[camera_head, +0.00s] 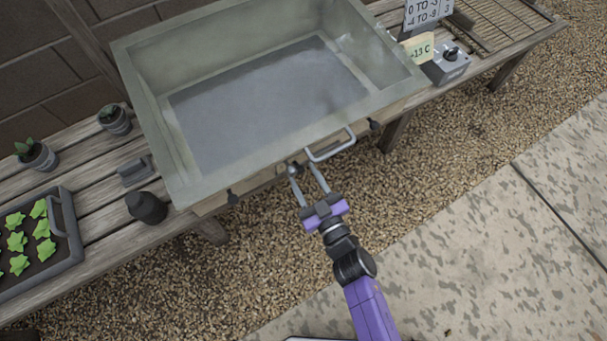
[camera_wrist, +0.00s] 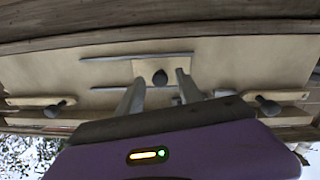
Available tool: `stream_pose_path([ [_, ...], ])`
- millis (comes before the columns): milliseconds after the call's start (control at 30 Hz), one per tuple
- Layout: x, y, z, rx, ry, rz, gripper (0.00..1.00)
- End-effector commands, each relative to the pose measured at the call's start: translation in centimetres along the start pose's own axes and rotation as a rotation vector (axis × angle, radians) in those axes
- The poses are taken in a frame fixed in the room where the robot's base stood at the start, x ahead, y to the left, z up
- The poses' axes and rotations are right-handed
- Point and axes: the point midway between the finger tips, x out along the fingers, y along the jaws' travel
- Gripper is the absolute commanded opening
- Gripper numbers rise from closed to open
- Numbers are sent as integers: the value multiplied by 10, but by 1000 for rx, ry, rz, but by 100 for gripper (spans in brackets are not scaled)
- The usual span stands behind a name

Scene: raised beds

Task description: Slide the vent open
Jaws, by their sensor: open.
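The vent shows in the wrist view as a small pale slide plate (camera_wrist: 145,67) with a dark knob (camera_wrist: 160,79), set on the pale front board (camera_wrist: 235,65) between grey rails. In the head view the board is the front of a glass-topped frame (camera_head: 185,196), and the vent is mostly hidden at my fingertips. My gripper (camera_head: 302,169) is open and reaches the board just left of the grey handle. In the wrist view its two fingers (camera_wrist: 160,85) stand either side of the knob. I cannot tell whether they touch it.
The grey handle (camera_head: 331,146) is close to the right fingertip. Dark knobs (camera_head: 233,198) (camera_head: 374,124) sit near the front corners. The bench holds a seedling tray (camera_head: 72,228), pots (camera_head: 115,120), a dark rounded object (camera_head: 147,207) and a control box (camera_head: 446,68). Gravel in front is clear.

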Motion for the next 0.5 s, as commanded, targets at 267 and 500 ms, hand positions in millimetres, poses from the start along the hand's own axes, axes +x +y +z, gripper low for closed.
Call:
stream_pose_path([
  [267,8,0,0,0,-1,0,43],
  [500,7,0,0,0,-1,0,17],
])
